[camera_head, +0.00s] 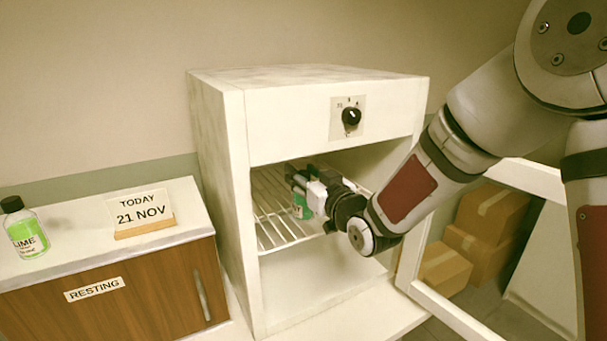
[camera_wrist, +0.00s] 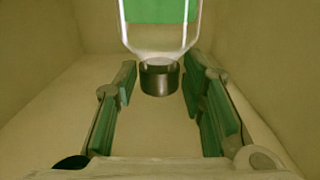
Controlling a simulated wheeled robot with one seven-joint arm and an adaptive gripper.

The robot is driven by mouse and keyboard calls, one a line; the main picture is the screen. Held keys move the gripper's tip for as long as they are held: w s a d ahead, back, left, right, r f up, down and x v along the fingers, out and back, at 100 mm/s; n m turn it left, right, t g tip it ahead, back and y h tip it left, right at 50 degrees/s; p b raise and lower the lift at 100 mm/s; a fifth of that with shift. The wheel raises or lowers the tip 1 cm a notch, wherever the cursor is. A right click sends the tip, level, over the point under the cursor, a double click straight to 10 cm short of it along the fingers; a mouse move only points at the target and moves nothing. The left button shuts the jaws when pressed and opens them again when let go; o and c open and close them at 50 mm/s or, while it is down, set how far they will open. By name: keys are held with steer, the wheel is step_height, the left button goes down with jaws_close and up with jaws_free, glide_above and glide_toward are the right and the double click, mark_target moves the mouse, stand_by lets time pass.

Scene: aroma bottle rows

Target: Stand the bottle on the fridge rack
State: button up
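The bottle (camera_head: 301,207) with a green label is inside the open fridge (camera_head: 222,170), at the wire rack (camera_head: 275,222), mostly hidden behind my gripper. It looks upright, but its base on the rack is not clearly visible. My gripper (camera_head: 297,180) reaches in through the fridge opening at the height of the bottle's top. In the wrist view the bottle's clear shoulder and green label (camera_wrist: 160,10) show at the top edge. Its black cap (camera_wrist: 160,78) lies between the two finger pads, with a gap on each side, so my gripper (camera_wrist: 159,66) is open around the cap.
A second bottle, labelled LIME (camera_head: 26,232), stands on the cabinet (camera_head: 75,254) marked RESTING at left, beside a date sign (camera_head: 141,212). The fridge door (camera_head: 450,307) hangs open at right, with cardboard boxes (camera_head: 482,235) behind it. The rack's left part is bare.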

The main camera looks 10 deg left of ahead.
steer(key=shift+r, duration=0.15)
steer(key=shift+s+d+r, duration=0.1)
steer(key=v, duration=1.1)
steer(key=shift+s+d, duration=0.25)
steer(key=shift+s, duration=0.05)
steer(key=s+d+m+g+h, duration=0.2)
steer(key=s+d+h, duration=0.1)
steer(key=d+h, duration=0.3)
steer(key=s+d+m+g+h, duration=0.1)
steer(key=s+d+g+h, duration=0.15)
steer(key=d, duration=0.55)
steer(key=s+d+m+g, duration=0.2)
steer(key=s+g, duration=0.1)
steer(key=s, duration=0.8)
steer(key=s+d+m+g+h, duration=0.1)
steer(key=s+d+g, duration=0.1)
steer(key=s, duration=0.9)
steer(key=shift+s+d+m+g, duration=0.2)
steer(key=shift+d+m+g, duration=0.2)
steer(key=shift+g, duration=0.05)
